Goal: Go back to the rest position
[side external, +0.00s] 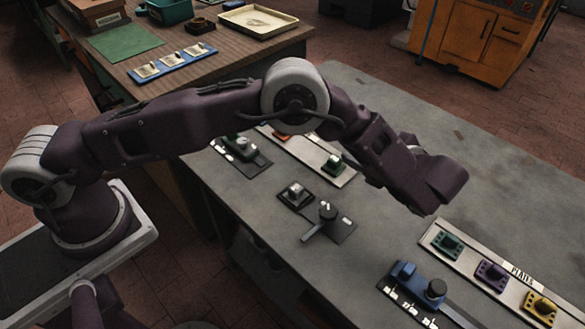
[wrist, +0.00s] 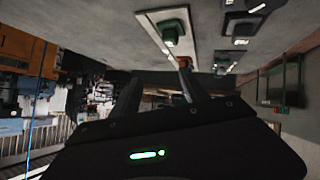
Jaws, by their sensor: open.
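My gripper shows in the wrist view (wrist: 158,90) with its two dark fingers apart and nothing visible between them. In the side view my arm reaches over the grey table (side external: 370,105), and its dark end hangs above the right half, clear of the surface. The fingertips cannot be made out there. Below and left of it stand a small black lever device (side external: 328,212) and a dark square base with a pale block (side external: 295,194). A blue device with a black knob (side external: 408,272) sits near the front edge.
A pale strip marked PLATES (side external: 522,273) holds teal, purple and yellow pieces at the right. Another pale strip (side external: 311,152) with orange and green pieces lies partly behind my arm. A wooden table (side external: 225,55) stands behind left, an orange cabinet (side external: 478,40) behind right.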

